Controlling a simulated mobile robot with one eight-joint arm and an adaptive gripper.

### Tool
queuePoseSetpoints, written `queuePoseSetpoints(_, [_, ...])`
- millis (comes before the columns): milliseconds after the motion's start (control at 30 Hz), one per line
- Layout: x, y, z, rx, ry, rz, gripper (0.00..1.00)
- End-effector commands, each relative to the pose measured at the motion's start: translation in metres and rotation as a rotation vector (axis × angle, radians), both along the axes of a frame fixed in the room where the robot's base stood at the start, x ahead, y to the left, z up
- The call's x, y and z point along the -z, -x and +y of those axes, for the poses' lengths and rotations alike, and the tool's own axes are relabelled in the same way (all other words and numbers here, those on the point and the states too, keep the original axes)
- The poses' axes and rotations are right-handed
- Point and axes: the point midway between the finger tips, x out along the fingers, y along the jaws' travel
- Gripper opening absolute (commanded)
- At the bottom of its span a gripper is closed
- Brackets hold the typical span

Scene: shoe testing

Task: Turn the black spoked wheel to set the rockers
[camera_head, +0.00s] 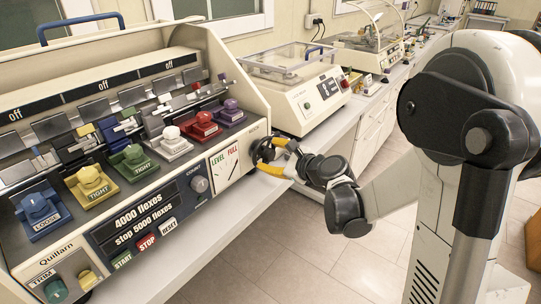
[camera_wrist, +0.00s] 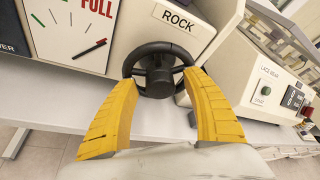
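The black spoked wheel (camera_wrist: 158,49) sits below the ROCK label (camera_wrist: 173,18) on the end of the cream flexing machine. In the camera_head view the wheel (camera_head: 257,151) is partly covered by my gripper. My gripper (camera_wrist: 162,76) has its two yellow fingers spread apart, one at each side of the wheel rim. I cannot tell whether they touch the rim. The LEVEL/FULL gauge (camera_head: 224,163) is left of the wheel; in the wrist view its needle points away from FULL. The coloured shoe-clamp blocks (camera_head: 133,160) stand in a slanted row on the machine.
The white LACE WEAR machine (camera_wrist: 262,90) stands close to the right of the wheel. More bench machines (camera_head: 372,45) line the white bench behind it. The control panel (camera_head: 140,217) with buttons is left of the gauge. The tiled floor (camera_head: 290,240) before the bench is clear.

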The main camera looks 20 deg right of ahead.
Motion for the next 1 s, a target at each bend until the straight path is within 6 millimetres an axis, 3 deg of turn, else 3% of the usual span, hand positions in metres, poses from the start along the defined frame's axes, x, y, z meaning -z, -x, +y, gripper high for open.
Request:
queuePoseSetpoints(367, [-0.002,0.006,-0.003,0.001,0.0,0.0,0.57])
queuePoseSetpoints(800, [-0.03,0.084,-0.035,0.003,0.0,0.0,0.57])
queuePoseSetpoints(1000, [-0.036,0.103,-0.043,0.002,0.0,0.0,0.57])
